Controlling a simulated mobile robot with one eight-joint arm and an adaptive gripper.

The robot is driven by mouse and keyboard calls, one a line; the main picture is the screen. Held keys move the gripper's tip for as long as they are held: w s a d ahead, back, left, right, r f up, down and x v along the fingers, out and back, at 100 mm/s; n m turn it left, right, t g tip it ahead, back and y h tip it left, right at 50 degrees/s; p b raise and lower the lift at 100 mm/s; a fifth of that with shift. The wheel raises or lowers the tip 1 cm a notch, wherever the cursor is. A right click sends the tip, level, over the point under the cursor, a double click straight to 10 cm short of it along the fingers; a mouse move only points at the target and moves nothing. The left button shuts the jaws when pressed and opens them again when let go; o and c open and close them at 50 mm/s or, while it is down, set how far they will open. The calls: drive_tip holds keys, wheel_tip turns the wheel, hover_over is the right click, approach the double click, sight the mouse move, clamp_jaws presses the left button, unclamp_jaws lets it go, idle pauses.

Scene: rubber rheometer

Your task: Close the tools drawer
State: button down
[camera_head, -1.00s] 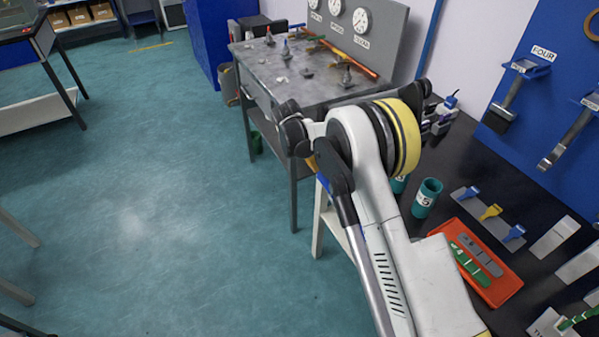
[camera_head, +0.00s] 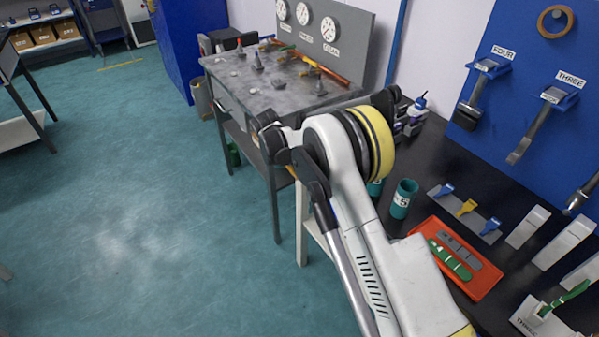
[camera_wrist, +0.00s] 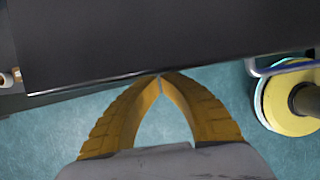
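No drawer is clearly labelled as the tools drawer. The grey workbench (camera_head: 240,72) in the head view has what looks like a drawer front (camera_head: 224,104) under its top, on the left side; I cannot tell how far it is out. My gripper (camera_wrist: 160,77) shows in the wrist view with its two yellow fingers meeting at the tips and nothing between them. The tips are at the lower edge of a dark panel (camera_wrist: 150,40); I cannot tell whether they touch it. In the head view my arm hides the gripper.
A black table (camera_head: 440,165) on the right carries a red tray (camera_head: 473,292), a green cup (camera_head: 403,198) and blue and yellow tools. A blue tool board (camera_head: 530,100) stands behind it. The floor on the left is open. A yellow disc (camera_wrist: 275,100) is right of the gripper.

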drive_tip(key=s+a+f+p+v, duration=0.15)
drive_tip(key=p+v, duration=0.25)
drive_tip(key=v, duration=0.7)
drive_tip(key=s+d+r+m+t+y, duration=0.1)
drive_tip(key=s+d+r+m, duration=0.5)
drive_tip(key=r, duration=0.4)
drive_tip(key=s+d+r+m+t+y, duration=0.1)
drive_tip(key=s+d+r+m, duration=0.5)
drive_tip(key=r, duration=0.5)
drive_tip(key=s+d+m+t+y, duration=0.1)
drive_tip(key=s+d+m, duration=0.4)
drive_tip(key=s, duration=0.6)
drive_tip(key=s+d+m+t, duration=0.1)
drive_tip(key=s+d+m, duration=0.4)
drive_tip(key=s, duration=0.7)
drive_tip(key=shift+f+m+t+y, duration=0.3)
drive_tip(key=shift+m+t+y, duration=0.1)
drive_tip(key=shift+m, duration=0.7)
